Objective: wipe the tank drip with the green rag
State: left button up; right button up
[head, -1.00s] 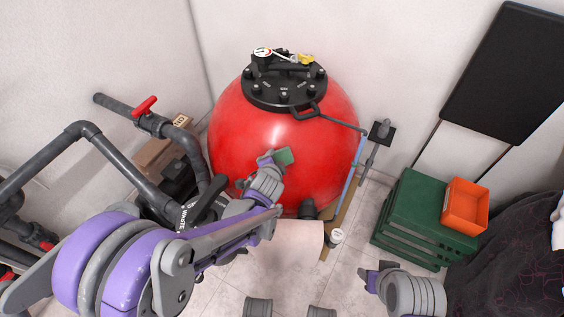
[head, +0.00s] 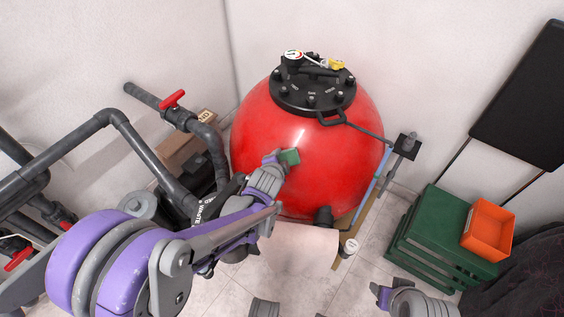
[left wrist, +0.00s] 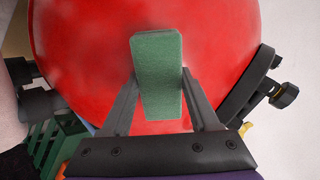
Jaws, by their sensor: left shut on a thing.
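The red tank (head: 335,170) is a large round vessel with a black lid on top, in the middle of the head view. My left gripper (head: 279,160) is shut on the green rag (head: 290,157), a small flat block, at the tank's front. In the left wrist view the rag (left wrist: 158,75) sits between the two fingers (left wrist: 158,100) with the red tank (left wrist: 80,50) behind it. I cannot tell whether the rag touches the tank. No drip can be made out clearly. My right gripper (head: 382,297) is low at the right, apart from the tank, its jaws unclear.
Grey pipes with red valve handles (head: 172,99) stand left of the tank. A green crate (head: 440,225) with an orange bin (head: 488,230) on it is at the right. A black panel (head: 525,95) leans on the wall. Floor tiles (head: 235,295) show in front.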

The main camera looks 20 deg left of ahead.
aim_at(292, 163)
pick_arm(q)
jog(key=shift+w+d, duration=0.15)
jog(key=shift+d, duration=1.7)
jog(key=shift+d+p, duration=0.35)
jog(key=shift+d, duration=1.45)
jog(key=shift+w+d, duration=0.2)
jog(key=shift+d, duration=1.55)
jog(key=shift+a+f, duration=0.15)
jog(key=shift+a, duration=1.6)
jog(key=shift+s+a+b, duration=0.15)
jog(key=shift+a+b, duration=0.25)
jog(key=shift+a, duration=1.45)
jog(key=shift+s+a+b, duration=0.15)
jog(key=shift+a+b, duration=0.25)
jog(key=shift+a, duration=1.4)
jog(key=shift+s+r+p, duration=0.3)
jog(key=shift+s+r, duration=0.1)
jog(key=shift+r, duration=0.1)
jog(key=p+v, duration=0.3)
jog(key=v, duration=0.4)
